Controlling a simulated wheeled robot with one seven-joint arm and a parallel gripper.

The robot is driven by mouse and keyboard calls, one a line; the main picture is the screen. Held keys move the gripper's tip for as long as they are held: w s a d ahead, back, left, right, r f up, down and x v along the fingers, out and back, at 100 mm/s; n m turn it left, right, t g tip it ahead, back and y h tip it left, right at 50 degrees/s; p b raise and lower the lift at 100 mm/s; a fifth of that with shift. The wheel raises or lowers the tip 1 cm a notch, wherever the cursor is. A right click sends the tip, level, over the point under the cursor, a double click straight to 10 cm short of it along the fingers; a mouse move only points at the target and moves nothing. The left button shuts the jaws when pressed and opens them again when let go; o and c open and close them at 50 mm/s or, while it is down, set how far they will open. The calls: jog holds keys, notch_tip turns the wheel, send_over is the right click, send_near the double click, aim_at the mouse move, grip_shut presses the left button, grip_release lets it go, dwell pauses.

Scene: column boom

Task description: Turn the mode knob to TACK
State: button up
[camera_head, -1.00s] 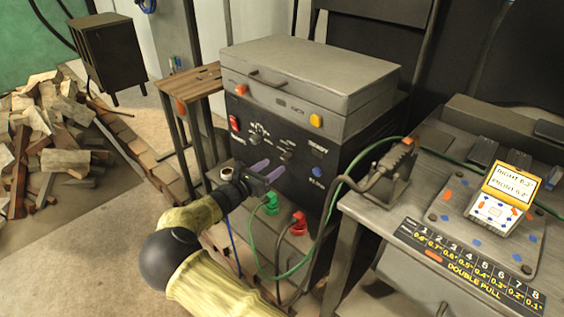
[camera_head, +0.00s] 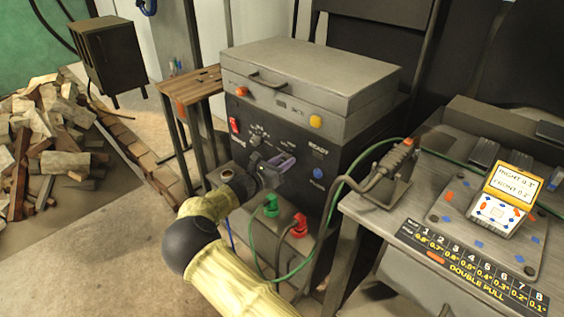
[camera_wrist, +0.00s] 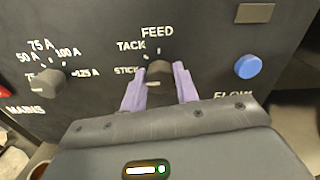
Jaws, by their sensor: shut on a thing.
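The mode knob (camera_wrist: 158,72) is a dark round knob on the black welder panel, under the label FEED, with TACK and STICK marked to its left. My gripper (camera_wrist: 160,84) has its two lilac fingers on either side of this knob and is shut on it.
A current knob (camera_wrist: 51,81) with amp marks sits to the left, and a blue button (camera_wrist: 249,66) to the right. Below the gripper are green (camera_head: 271,207) and red (camera_head: 299,227) plugs with cables. A workbench (camera_head: 372,205) with a torch stands close on the right.

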dwell(0.3)
jog(key=shift+m, duration=0.4)
jog(key=m, duration=0.2)
jog(key=shift+f+m, duration=0.1)
jog(key=shift+m, duration=0.2)
jog(key=m+b, duration=0.1)
jog(key=m, duration=0.4)
jog(key=shift+a+b, duration=0.1)
jog(key=shift+b, duration=0.2)
jog(key=shift+m, duration=0.3)
jog(key=o, duration=1)
jog(key=p+v, duration=0.2)
jog(key=v, duration=1.5)
jog(key=shift+s+a+f, duration=0.1)
jog(key=shift+s, duration=0.15)
